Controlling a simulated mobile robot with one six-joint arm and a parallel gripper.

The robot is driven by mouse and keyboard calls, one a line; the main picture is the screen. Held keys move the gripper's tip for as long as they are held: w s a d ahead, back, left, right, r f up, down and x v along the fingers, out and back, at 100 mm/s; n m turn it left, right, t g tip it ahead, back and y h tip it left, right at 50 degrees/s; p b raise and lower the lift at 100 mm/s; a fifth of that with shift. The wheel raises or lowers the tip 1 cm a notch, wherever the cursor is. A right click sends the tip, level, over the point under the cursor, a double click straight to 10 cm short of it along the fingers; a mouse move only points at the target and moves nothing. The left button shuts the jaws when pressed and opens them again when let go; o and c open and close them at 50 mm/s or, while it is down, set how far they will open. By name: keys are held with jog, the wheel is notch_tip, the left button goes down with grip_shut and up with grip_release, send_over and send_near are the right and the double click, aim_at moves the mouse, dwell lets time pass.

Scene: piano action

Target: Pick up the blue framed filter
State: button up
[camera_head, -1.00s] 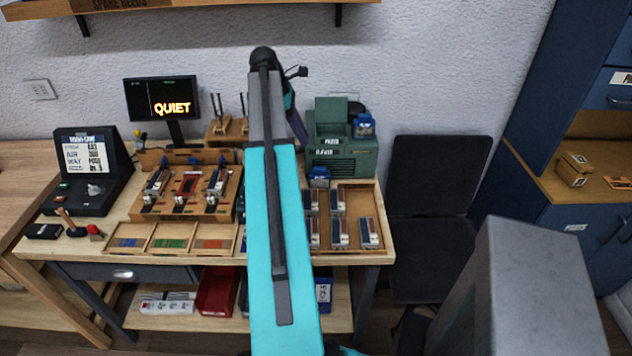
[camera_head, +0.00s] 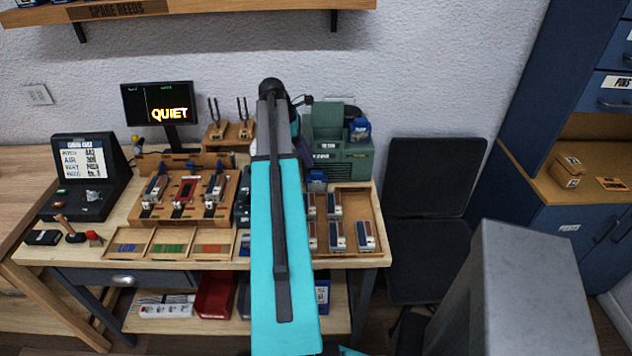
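Two small blue items are by the green machine (camera_head: 341,155) at the back right of the bench. One blue item (camera_head: 360,129) sits at the machine's upper right. Another blue item (camera_head: 317,178) is low at its front, beside my arm. They are too small for me to tell which, if either, is the blue framed filter. My turquoise and grey arm reaches over the bench, its far end just left of the green machine. My gripper's fingers cannot be made out behind the arm, and no held object shows.
A wooden tray (camera_head: 377,206) with several small blocks lies right of my arm. A wooden rack (camera_head: 140,204), a monitor (camera_head: 160,102) and a dark console (camera_head: 85,178) stand left. A black chair (camera_head: 434,178) is right of the bench. A shelf (camera_head: 225,9) hangs above.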

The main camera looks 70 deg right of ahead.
aim_at(316, 171)
jog(key=shift+s+d+f, duration=0.1)
jog(key=shift+s+f, duration=0.1)
jog(key=shift+f, duration=0.35)
jog(key=shift+f, duration=0.1)
jog(key=shift+p+x, duration=1.3)
jog(key=shift+x, duration=1.2)
jog(key=shift+d, duration=0.1)
jog(key=c, duration=0.5)
